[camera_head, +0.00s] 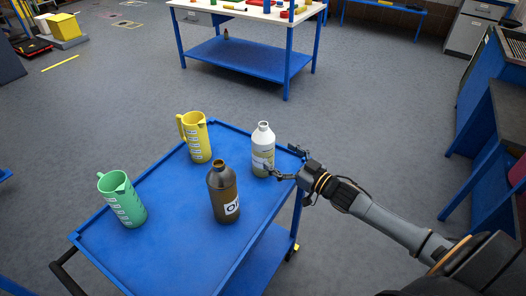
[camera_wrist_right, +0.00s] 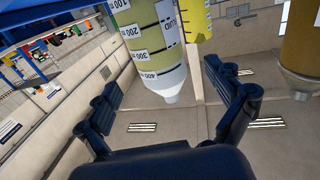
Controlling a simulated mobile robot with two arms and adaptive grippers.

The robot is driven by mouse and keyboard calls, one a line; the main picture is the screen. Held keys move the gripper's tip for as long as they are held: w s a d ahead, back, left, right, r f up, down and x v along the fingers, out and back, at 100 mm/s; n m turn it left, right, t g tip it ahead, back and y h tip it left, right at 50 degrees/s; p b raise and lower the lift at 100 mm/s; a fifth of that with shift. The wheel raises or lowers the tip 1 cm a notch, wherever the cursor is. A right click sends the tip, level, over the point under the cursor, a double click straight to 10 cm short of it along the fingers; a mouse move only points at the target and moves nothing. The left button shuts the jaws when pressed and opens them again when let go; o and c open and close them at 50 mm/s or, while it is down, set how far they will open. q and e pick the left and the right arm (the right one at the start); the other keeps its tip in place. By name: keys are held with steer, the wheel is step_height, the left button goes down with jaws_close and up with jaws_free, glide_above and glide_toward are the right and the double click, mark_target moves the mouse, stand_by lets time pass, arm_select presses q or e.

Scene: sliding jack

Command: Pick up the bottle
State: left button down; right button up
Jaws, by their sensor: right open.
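In the right wrist view, the bottle (camera_wrist_right: 150,45) appears upside down with volume marks, ahead of and between the spread fingers (camera_wrist_right: 162,85). I cannot tell whether a finger touches it. A brown bottle (camera_head: 223,195) with a white label stands to its left and nearer; it also shows in the right wrist view (camera_wrist_right: 302,45). My left gripper is out of view.
The blue cart (camera_head: 165,215) also holds a yellow jug (camera_head: 198,140) at the back and a green jug (camera_head: 122,202) at the left. Gaps separate the vessels. A blue-framed workbench (camera_head: 245,57) stands beyond, across open grey floor.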

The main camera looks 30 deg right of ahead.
mark_target(272, 149)
steer(key=shift+p+x, duration=0.6)
steer(key=shift+x, duration=2.25)
steer(key=shift+s, duration=0.1)
steer(key=c, duration=1.3)
steer(key=shift+d+r, duration=0.1)
steer(key=c, duration=0.4)
steer(key=shift+r, duration=0.15)
